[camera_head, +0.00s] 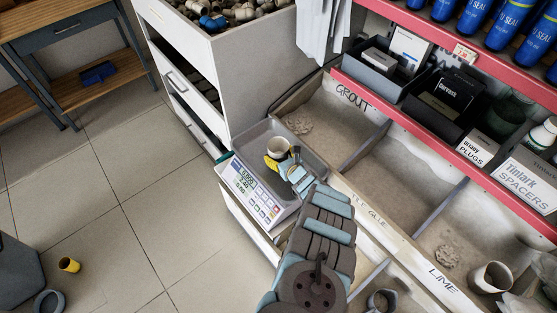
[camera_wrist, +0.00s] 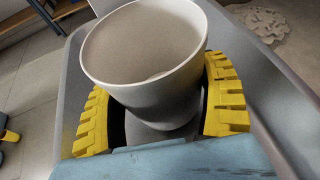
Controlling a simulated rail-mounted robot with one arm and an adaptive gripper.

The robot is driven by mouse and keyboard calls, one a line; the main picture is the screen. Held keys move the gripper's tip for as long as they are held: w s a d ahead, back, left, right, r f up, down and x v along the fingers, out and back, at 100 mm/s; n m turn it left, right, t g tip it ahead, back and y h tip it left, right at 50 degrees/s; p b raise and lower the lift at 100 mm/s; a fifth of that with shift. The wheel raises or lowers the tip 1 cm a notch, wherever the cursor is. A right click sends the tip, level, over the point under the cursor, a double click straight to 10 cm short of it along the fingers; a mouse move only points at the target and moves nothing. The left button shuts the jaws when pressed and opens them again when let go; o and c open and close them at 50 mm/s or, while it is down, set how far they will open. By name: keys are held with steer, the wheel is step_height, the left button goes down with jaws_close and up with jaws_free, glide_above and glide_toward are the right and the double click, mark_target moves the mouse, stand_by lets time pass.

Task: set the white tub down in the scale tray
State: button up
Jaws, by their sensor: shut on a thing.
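The white tub (camera_head: 278,146) is an open, empty cup shape. In the wrist view the tub (camera_wrist: 150,60) fills the middle, slightly tilted, between the yellow fingers of my gripper (camera_wrist: 165,120). In the head view my gripper (camera_head: 280,162) is shut on the tub over the grey scale tray (camera_head: 255,135). The tray's grey wall (camera_wrist: 262,85) shows behind and beside the tub in the wrist view. The tub's base is partly hidden by my gripper, and I cannot tell whether it touches the tray floor.
The scale's keypad and display (camera_head: 252,190) face left. A white drawer cabinet (camera_head: 240,70) stands behind. Sand-coloured bins (camera_head: 385,170) lie to the right, under a red-edged shelf (camera_head: 450,110). Another white cup (camera_head: 491,277) lies in the lime bin. A yellow cup (camera_head: 69,265) is on the floor.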

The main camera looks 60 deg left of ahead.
step_height(320, 180, down, 2)
steer(key=shift+s+f+b, duration=0.15)
steer(key=shift+f+b, duration=0.05)
steer(key=shift+b, duration=0.25)
steer(key=shift+r, duration=0.15)
steer(key=o, duration=1.1)
